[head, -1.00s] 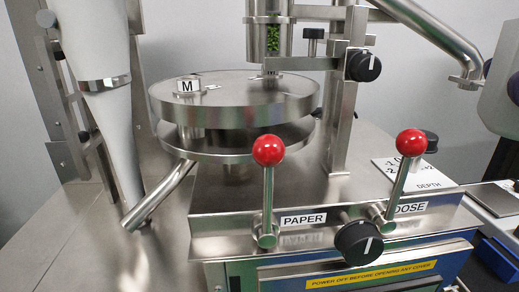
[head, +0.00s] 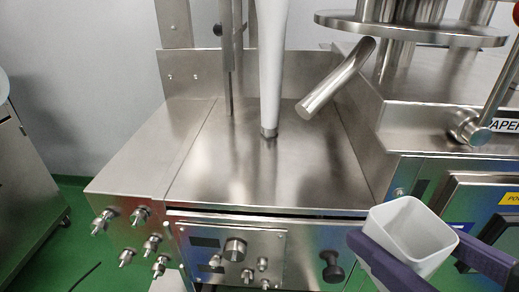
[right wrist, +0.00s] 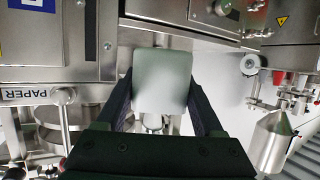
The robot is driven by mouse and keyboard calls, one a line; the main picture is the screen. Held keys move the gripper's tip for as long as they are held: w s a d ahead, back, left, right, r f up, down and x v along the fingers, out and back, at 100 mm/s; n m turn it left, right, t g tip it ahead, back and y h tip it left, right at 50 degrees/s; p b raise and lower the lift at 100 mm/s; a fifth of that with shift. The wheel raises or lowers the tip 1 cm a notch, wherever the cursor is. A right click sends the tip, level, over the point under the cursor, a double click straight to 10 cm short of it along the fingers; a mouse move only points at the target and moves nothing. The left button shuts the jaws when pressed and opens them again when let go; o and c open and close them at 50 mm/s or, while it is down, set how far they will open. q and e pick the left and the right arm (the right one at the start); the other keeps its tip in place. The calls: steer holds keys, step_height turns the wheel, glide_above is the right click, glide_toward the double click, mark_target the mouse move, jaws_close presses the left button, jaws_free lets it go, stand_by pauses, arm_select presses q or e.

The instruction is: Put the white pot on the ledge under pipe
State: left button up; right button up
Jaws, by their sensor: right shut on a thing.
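The white pot (head: 412,232) is a square, open-topped container at the lower right of the head view. My right gripper (head: 425,255) is shut on it, with a dark finger on either side, and holds it upright or slightly tilted in front of the machine. In the right wrist view the pot (right wrist: 162,82) sits between the fingers of the gripper (right wrist: 163,100). The slanted metal pipe (head: 336,79) ends above the flat steel ledge (head: 240,165), to the left of and beyond the pot. The ledge's surface below the pipe is bare. My left gripper is not in view.
A white vertical tube (head: 271,65) comes down to the ledge left of the pipe. A raised steel housing (head: 440,128) borders the ledge on the right. Knobs and a control panel (head: 235,250) are on the front below the ledge.

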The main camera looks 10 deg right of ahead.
steer(key=shift+s+a+f, duration=0.15)
steer(key=shift+a+f, duration=0.15)
steer(key=shift+a, duration=0.35)
glide_above(295, 183)
step_height(295, 183, down, 4)
steer(key=shift+r+b, duration=0.25)
steer(key=shift+b, duration=0.1)
steer(key=o, duration=1.3)
